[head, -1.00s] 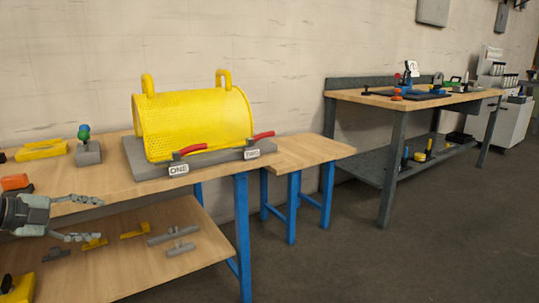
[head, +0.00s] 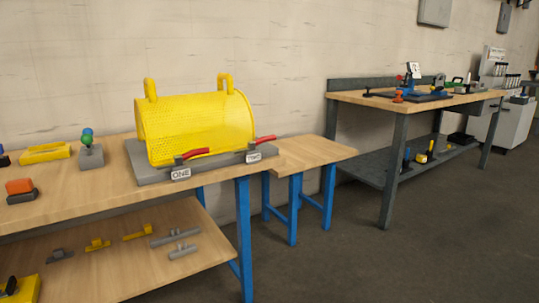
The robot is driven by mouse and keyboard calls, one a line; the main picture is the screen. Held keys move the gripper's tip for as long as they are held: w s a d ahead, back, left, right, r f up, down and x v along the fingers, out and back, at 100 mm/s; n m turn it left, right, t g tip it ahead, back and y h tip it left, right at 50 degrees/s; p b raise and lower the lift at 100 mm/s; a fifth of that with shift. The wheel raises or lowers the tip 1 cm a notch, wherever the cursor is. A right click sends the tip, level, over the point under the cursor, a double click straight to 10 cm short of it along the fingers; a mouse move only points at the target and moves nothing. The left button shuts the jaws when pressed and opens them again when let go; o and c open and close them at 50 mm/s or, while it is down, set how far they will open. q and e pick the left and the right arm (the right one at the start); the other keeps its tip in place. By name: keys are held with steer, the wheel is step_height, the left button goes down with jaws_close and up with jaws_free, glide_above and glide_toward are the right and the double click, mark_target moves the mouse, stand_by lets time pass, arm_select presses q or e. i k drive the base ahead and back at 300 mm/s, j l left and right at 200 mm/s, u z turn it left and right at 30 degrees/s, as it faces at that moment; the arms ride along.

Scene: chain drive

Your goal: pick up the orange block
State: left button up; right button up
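An orange block (head: 19,186) sits at the left of the wooden workbench top (head: 110,185). It rests on or against a dark grey piece (head: 22,197); the exact contact is too small to tell. Neither of my grippers shows in the head view now.
A yellow perforated guard (head: 195,125) with red-handled clamps labelled ONE and TWO stands on the bench. A yellow tray (head: 45,152) and a grey stand with green and blue balls (head: 90,153) are behind the block. The lower shelf (head: 125,255) holds several grey and yellow parts.

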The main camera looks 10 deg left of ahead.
mark_target(22, 190)
steer(key=u, duration=2.25)
